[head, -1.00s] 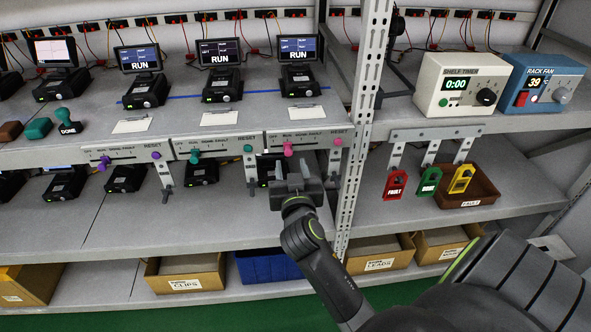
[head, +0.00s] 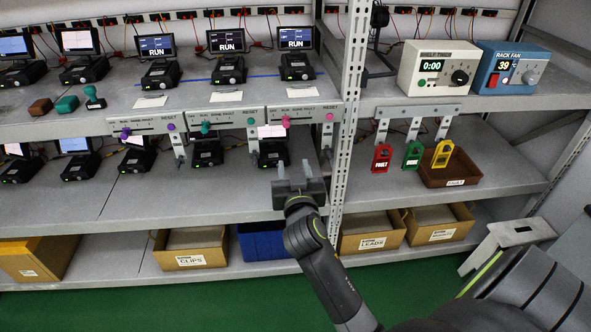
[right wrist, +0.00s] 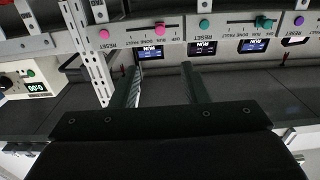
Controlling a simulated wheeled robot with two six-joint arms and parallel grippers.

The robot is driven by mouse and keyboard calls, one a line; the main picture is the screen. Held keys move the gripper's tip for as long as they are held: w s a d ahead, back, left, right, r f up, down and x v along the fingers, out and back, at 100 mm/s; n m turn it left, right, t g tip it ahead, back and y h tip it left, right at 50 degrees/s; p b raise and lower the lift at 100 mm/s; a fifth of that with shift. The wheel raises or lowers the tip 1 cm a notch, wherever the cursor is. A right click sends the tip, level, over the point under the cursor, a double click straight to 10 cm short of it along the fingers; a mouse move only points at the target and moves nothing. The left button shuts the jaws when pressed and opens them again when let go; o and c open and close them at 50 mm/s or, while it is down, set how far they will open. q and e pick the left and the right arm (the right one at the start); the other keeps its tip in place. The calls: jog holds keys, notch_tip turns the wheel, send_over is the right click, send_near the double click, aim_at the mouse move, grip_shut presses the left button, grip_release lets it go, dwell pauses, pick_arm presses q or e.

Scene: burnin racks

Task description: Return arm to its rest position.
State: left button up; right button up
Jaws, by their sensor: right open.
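My right arm reaches up from the lower right in the head view. Its gripper (head: 299,184) is open and empty, in front of the front edge of the middle shelf (head: 180,212), just left of the rack's upright post (head: 350,110). It is below the slider panel with the pink knob (head: 285,121). In the right wrist view the two fingers (right wrist: 158,82) stand apart with nothing between them, and the slider panels with the pink knob (right wrist: 160,29) lie beyond. My left gripper is not in view.
Black devices with screens (head: 228,69) stand on the upper shelf. A shelf timer (head: 438,68) and rack fan box (head: 511,67) stand at right. Red, green and yellow tags hang above a brown tray (head: 452,177). Bins (head: 190,247) line the bottom shelf. Green floor (head: 230,300) is clear in front.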

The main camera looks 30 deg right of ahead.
jog(key=s+a+f+n+g+y, duration=0.1)
jog(key=s+f+n+g+y, duration=0.2)
jog(key=f, duration=1.5)
jog(key=s+f+n+g+y, duration=0.2)
jog(key=s+f+g, duration=0.3)
jog(key=f, duration=1.3)
jog(key=s+f+g+y, duration=0.1)
jog(key=s+f+g, duration=0.1)
jog(key=s+f, duration=1.25)
jog(key=s+f+g, duration=0.2)
jog(key=s+f, duration=0.2)
jog(key=s, duration=0.8)
jog(key=s+f+g+y, duration=0.1)
jog(key=s+f, duration=0.3)
jog(key=s, duration=0.7)
jog(key=shift+s+a+g, duration=0.35)
jog(key=shift+s+g, duration=0.05)
jog(key=shift+g, duration=0.5)
